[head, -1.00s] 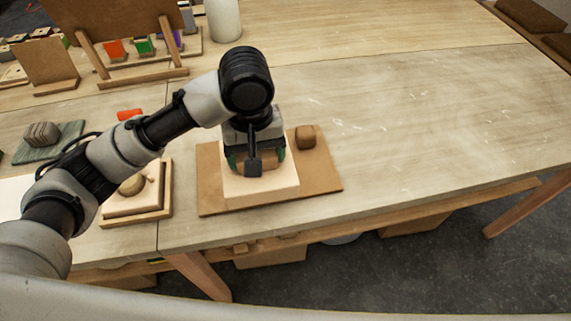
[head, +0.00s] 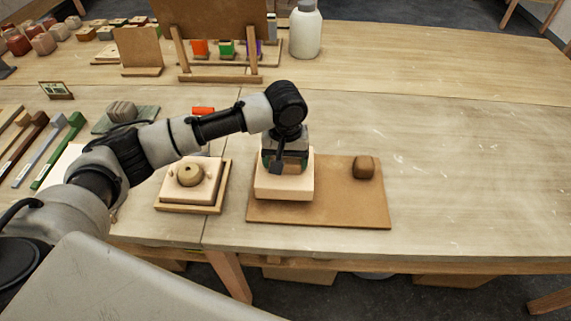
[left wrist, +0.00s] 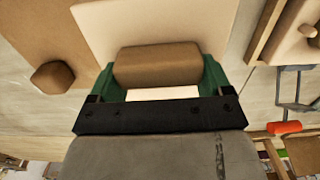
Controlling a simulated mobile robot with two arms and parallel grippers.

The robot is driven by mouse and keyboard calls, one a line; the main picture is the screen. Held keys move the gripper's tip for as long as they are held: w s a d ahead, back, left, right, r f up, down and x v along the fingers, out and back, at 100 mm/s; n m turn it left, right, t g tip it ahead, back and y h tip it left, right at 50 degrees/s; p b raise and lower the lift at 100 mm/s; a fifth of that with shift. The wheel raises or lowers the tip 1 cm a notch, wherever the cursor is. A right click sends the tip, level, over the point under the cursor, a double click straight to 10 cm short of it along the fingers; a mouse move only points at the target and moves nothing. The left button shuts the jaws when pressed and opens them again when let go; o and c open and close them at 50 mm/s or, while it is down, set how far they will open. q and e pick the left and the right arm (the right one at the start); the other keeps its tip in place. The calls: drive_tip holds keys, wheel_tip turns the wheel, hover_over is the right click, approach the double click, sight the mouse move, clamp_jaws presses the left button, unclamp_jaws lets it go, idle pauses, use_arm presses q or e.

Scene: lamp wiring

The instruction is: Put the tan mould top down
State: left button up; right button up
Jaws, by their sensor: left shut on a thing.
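The tan mould top (head: 284,190) is a pale, square slab with a brown handle on it. It is over the left part of a brown board (head: 345,205); I cannot tell whether it touches the board. My left gripper (head: 285,163) is above it, shut on the handle. In the left wrist view my gripper (left wrist: 159,70) has its green fingers on both ends of the brown handle, with the pale mould top (left wrist: 105,22) beyond. The slab's underside is hidden. My right gripper is not in view.
A pale mould half (head: 207,194) with a round tan piece sits in a wooden tray left of the board. A brown block (head: 364,167) sits on the board's right side. The table's right side is clear.

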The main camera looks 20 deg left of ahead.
use_arm(q)
drive_tip(key=shift+f, duration=1.35)
drive_tip(key=o, duration=0.9)
drive_tip(key=shift+f, duration=0.15)
drive_tip(key=shift+c, duration=0.2)
drive_tip(key=shift+o, duration=1.2)
drive_tip(key=shift+s, duration=0.1)
drive_tip(key=shift+r, duration=0.3)
wheel_tip(320, 180, up, 12)
drive_tip(key=shift+f+b, duration=0.15)
drive_tip(key=shift+b, duration=0.6)
